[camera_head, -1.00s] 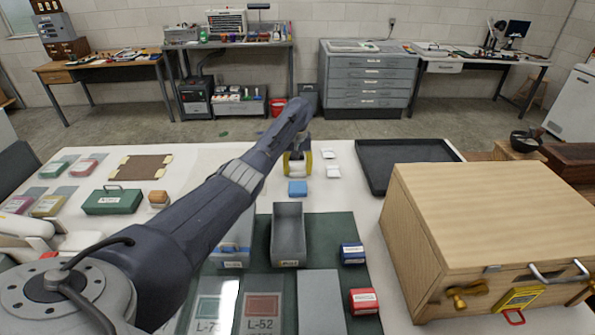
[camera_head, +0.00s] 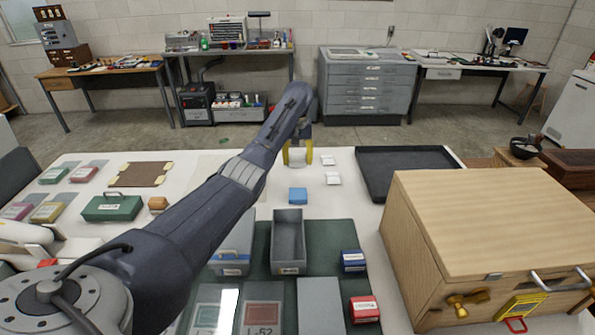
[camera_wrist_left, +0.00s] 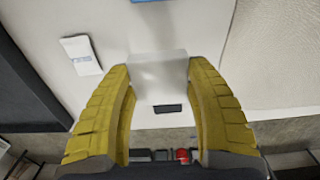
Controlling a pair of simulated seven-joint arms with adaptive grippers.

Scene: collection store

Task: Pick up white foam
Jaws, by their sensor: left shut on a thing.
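The white foam (camera_wrist_left: 160,75) is a pale block between the yellow fingers of my left gripper (camera_wrist_left: 160,90) in the left wrist view. The gripper is shut on it, with a finger against each side. In the head view my left gripper (camera_head: 298,154) is over the far part of the white table, and the foam shows as a small pale patch (camera_head: 297,156) between its fingers. My forearm hides part of the table behind it. My right gripper is not in view.
A large wooden case (camera_head: 490,220) stands at the right.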

